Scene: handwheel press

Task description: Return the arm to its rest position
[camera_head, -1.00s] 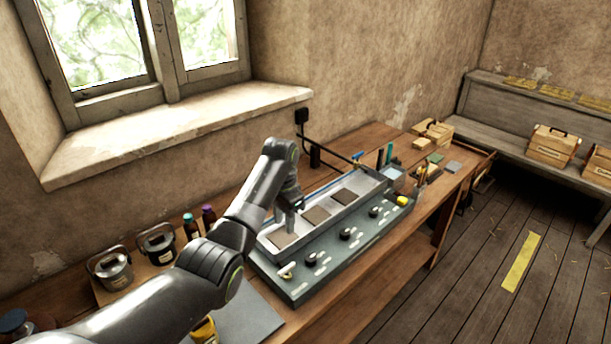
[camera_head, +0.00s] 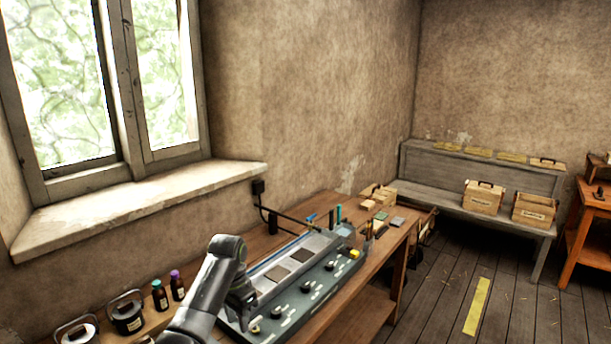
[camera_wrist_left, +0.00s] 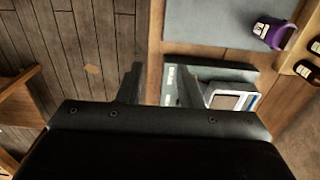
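My left arm reaches up from the bottom of the head view. Its left gripper (camera_head: 240,318) points down near the left end of the grey-green console (camera_head: 322,294). In the left wrist view the gripper's two fingers (camera_wrist_left: 161,86) stand apart with nothing between them, so it is open. The console's end shows past the fingers in the left wrist view (camera_wrist_left: 240,74). Two dark square plates (camera_head: 301,255) show in the console's long tray; my arm covers the tray's left end. My right gripper is not in view.
The console stands on a wooden bench (camera_head: 376,276). Small bottles (camera_head: 177,286) and a lidded pot (camera_head: 127,314) stand left of my arm. A grey mat (camera_wrist_left: 205,22) and a purple container (camera_wrist_left: 268,34) show in the left wrist view. The plank floor (camera_head: 440,300) is open at right.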

